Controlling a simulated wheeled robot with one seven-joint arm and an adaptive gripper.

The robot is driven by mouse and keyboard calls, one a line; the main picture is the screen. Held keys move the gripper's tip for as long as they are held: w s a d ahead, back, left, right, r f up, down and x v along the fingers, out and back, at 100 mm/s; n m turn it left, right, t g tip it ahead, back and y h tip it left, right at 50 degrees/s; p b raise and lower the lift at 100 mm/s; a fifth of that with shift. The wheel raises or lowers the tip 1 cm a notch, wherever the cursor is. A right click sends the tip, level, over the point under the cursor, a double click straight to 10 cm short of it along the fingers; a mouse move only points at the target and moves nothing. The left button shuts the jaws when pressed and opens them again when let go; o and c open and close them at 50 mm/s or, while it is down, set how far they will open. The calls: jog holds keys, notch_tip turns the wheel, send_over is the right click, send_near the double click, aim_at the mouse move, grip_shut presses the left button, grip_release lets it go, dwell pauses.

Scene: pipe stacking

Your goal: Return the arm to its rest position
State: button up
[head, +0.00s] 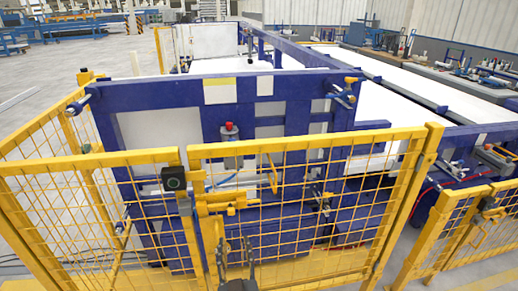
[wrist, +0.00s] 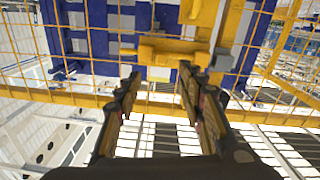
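My gripper (head: 236,262) shows at the bottom middle of the head view, in front of the yellow mesh fence. In the wrist view my gripper (wrist: 158,84) has its two dark fingers apart, with nothing between them. The fence and its yellow latch bar lie beyond the fingertips there. No pipe is held. I cannot tell how far the fingertips are from the mesh.
A yellow mesh fence (head: 300,200) with a gate latch (head: 228,200) stands in front of me, and it also fills the upper wrist view (wrist: 60,97). Behind it is a large blue machine frame (head: 110,120). Another yellow fence panel (head: 455,240) stands at the right. Grey floor (head: 40,75) is open at the upper left.

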jog(key=s+a+f+n+g+y, duration=0.1)
jog(key=s+a+f+g, duration=0.15)
jog(key=f, duration=0.35)
jog(key=s+a+f+g+y, duration=0.1)
jog(key=s+a+f+g, duration=0.1)
jog(key=s+f+g, duration=0.3)
jog(key=s+d+f+n+g, duration=0.1)
jog(key=s+d+f+g, duration=0.1)
jog(key=s+g, duration=0.35)
jog(key=s+d+r+m+h, duration=0.2)
jog(key=d+r, duration=0.4)
jog(key=d, duration=0.4)
jog(key=s+d+r+m+h, duration=0.2)
jog(key=d+r, duration=0.5)
jog(key=d, duration=0.3)
jog(key=s+d+r+m+t+h, duration=0.1)
jog(key=d+r+m, duration=0.1)
jog(key=d+r, duration=0.4)
jog(key=d, duration=0.5)
jog(key=shift+s+r+h, duration=0.4)
jog(key=shift+c, duration=0.2)
